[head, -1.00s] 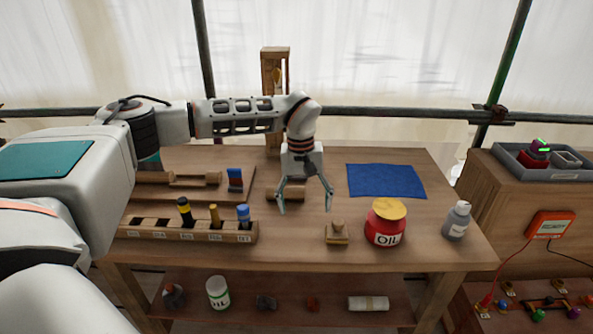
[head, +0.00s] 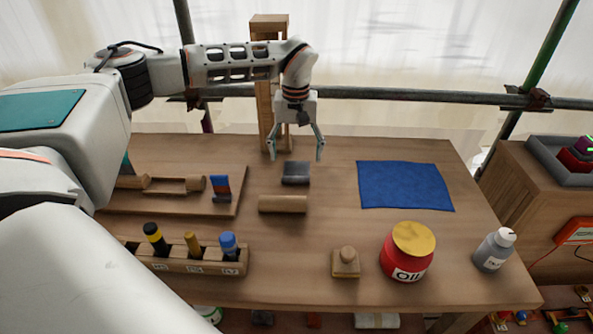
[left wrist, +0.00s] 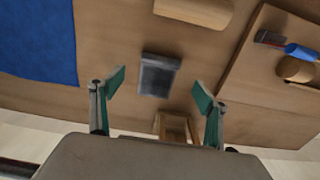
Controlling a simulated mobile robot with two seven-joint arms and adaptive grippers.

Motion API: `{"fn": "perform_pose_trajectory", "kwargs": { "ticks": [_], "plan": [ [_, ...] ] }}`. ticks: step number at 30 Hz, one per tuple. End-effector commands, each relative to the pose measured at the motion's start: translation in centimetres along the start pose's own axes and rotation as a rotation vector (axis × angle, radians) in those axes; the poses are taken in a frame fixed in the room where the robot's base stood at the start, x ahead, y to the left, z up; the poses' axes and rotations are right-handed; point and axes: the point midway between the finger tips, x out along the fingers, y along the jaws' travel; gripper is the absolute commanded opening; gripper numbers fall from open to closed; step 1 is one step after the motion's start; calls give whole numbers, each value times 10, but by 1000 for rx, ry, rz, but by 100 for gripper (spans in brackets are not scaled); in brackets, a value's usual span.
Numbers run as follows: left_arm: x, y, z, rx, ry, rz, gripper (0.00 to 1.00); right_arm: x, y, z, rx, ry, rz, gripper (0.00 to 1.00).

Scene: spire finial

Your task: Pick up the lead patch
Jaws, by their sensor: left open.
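The lead patch appears to be the small dark grey, slightly curved piece (head: 296,172) on the table, behind a wooden roller-like block (head: 283,204). It also shows in the left wrist view (left wrist: 158,75), lying between and beyond the fingers. My left gripper (head: 296,150) is open and empty, pointing down above the table just behind the patch in the head view. Its spread fingers also show in the left wrist view (left wrist: 158,88), apart from the patch. My right gripper is not in view.
A blue cloth (head: 405,186) lies to the right. In front stand a wooden-knobbed block (head: 346,264), a red oil pot (head: 402,262) and a grey bottle (head: 493,250). A tool rack (head: 205,266) and wooden board (head: 170,205) are at left. A wooden post (head: 264,75) stands behind.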

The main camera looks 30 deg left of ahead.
Motion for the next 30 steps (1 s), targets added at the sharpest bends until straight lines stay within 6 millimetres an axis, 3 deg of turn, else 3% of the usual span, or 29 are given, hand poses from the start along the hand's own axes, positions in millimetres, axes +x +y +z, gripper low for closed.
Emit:
{"fn": "perform_pose_trajectory", "kwargs": {
  "ticks": [16, 26, 30],
  "plan": [
    [67, 0, -2, 0, -3, -1, 75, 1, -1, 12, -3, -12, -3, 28],
    [73, 0, -3, 0, -1, 0, 75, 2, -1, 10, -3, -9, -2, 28],
    [73, 0, -3, 0, -1, 0, 41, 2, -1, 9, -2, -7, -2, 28]
  ]
}}
